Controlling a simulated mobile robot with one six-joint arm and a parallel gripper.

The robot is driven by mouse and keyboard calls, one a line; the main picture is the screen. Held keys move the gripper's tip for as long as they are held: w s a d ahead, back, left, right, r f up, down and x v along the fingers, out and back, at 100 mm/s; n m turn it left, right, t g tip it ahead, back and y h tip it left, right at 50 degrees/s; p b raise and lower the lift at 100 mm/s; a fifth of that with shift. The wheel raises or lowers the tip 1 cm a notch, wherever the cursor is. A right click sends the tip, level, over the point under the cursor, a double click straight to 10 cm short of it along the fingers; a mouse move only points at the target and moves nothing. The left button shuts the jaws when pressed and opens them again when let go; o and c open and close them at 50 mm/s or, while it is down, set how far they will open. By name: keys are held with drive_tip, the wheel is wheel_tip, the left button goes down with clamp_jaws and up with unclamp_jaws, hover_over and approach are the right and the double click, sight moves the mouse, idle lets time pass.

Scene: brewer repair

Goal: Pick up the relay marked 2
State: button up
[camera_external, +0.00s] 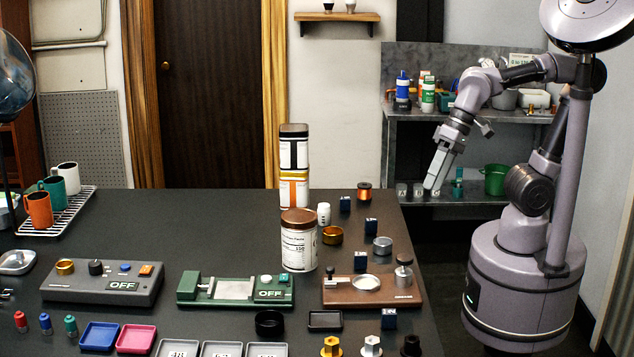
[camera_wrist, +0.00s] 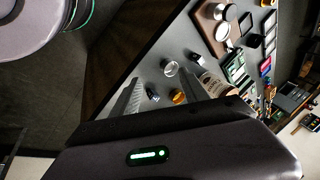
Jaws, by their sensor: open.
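Several small dark blue blocks with pale marks, which look like the relays, stand on the dark table: one at the back (camera_external: 345,204), one near the right edge (camera_external: 371,227), one by the brown device (camera_external: 361,262) and one at the front (camera_external: 390,318). Their marks are too small to read, so I cannot tell which is 2. My gripper (camera_external: 433,186) is open and empty, pointing down beyond the table's right edge, apart from every relay. In the wrist view, a dark blue block (camera_wrist: 153,95) shows beyond the open fingers (camera_wrist: 164,88).
Near the relays stand an orange-wound spool (camera_external: 364,192), a brass ring (camera_external: 332,235), a grey metal cylinder (camera_external: 382,246) and a brown-lidded jar (camera_external: 299,240). A brown device (camera_external: 345,297) lies in front. A metal shelf (camera_external: 410,200) stands behind my arm.

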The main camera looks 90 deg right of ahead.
drive_tip(key=w+a+r+m+g+p, duration=0.1)
drive_tip(key=w+a+r+m+p, duration=0.1)
drive_tip(key=w+a+r+p, duration=0.45)
drive_tip(key=w+a+r+m+g+p, duration=0.1)
drive_tip(key=w+a+r+m+p, duration=0.1)
drive_tip(key=w+a+r, duration=0.25)
drive_tip(key=m+g+h+p, duration=0.2)
drive_tip(key=m+g+p, duration=0.1)
drive_tip(key=m+p, duration=0.6)
hover_over(390, 311)
wheel_tip(390, 311, down, 6)
drive_tip(key=n, duration=0.1)
drive_tip(key=f, duration=0.3)
drive_tip(key=f+b, duration=0.1)
drive_tip(key=f, duration=0.3)
drive_tip(key=f+b, duration=0.1)
drive_tip(key=f, duration=0.3)
drive_tip(key=shift+d+f, duration=0.2)
drive_tip(key=shift+d, duration=0.05)
drive_tip(key=f, duration=0.2)
drive_tip(key=f+b, duration=0.1)
drive_tip(key=f, duration=0.3)
drive_tip(key=shift+w+a+f+b, duration=0.1)
drive_tip(key=shift+a+f+b, duration=0.15)
drive_tip(key=shift+b, duration=0.15)
drive_tip(key=shift+r, duration=0.2)
drive_tip(key=shift+c, duration=0.4)
clamp_jaws()
